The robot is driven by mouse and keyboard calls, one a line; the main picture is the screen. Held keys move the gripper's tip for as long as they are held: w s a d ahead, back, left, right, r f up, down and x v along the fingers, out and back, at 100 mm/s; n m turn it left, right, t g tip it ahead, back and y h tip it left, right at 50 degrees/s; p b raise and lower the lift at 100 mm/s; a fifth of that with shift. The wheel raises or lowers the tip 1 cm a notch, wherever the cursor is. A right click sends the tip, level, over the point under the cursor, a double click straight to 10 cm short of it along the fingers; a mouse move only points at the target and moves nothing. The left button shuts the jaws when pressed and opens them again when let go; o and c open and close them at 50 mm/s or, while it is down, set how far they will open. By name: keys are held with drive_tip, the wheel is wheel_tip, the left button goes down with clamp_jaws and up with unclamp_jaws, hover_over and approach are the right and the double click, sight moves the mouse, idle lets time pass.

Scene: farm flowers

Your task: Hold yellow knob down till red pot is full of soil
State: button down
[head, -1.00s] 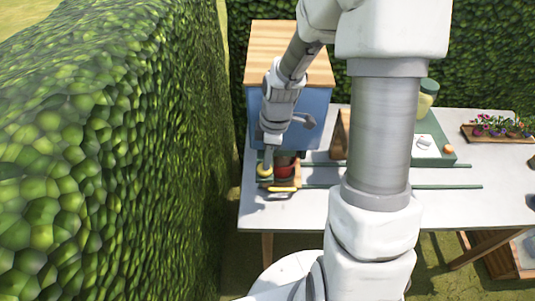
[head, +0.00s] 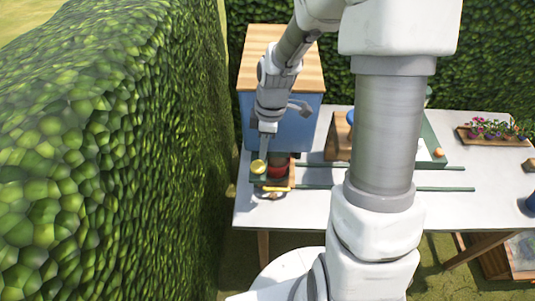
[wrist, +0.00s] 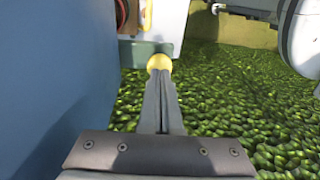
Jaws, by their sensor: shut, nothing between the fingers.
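The yellow knob (head: 259,167) is a small round ball at the front left of the blue box-shaped machine (head: 284,120). The red pot (head: 278,170) stands just right of the knob, partly shaded, with a dark brownish top; how full it is cannot be told. My gripper (head: 264,153) points down at the knob with its fingers together and empty. In the wrist view the closed fingertips (wrist: 159,76) line up with the yellow knob (wrist: 159,62); whether they touch it I cannot tell. A red edge, likely the pot (wrist: 122,12), shows at the top left there.
A tall green hedge (head: 110,150) stands close on the left. Two green rails (head: 390,189) run right along the white table (head: 470,215). A flower tray (head: 490,135) sits at the back right. My arm hides the table's middle.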

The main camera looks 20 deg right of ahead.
wheel_tip(320, 180, up, 9)
drive_tip(key=d, duration=0.1)
drive_tip(key=shift+w, duration=0.2)
idle(0.4)
drive_tip(key=s+r+m+t+b, duration=0.1)
drive_tip(key=s+r+m+t, duration=0.2)
drive_tip(key=s+r+m, duration=0.2)
drive_tip(key=s+r+m+t+h, duration=0.1)
drive_tip(key=s+r+m+t, duration=0.1)
drive_tip(key=s+r+m, duration=0.4)
drive_tip(key=s+m, duration=0.3)
drive_tip(key=s, duration=0.2)
drive_tip(key=shift+s+r+t+h+b, duration=0.15)
drive_tip(key=shift+r+t+h+b, duration=0.15)
drive_tip(key=shift+t+b, duration=0.1)
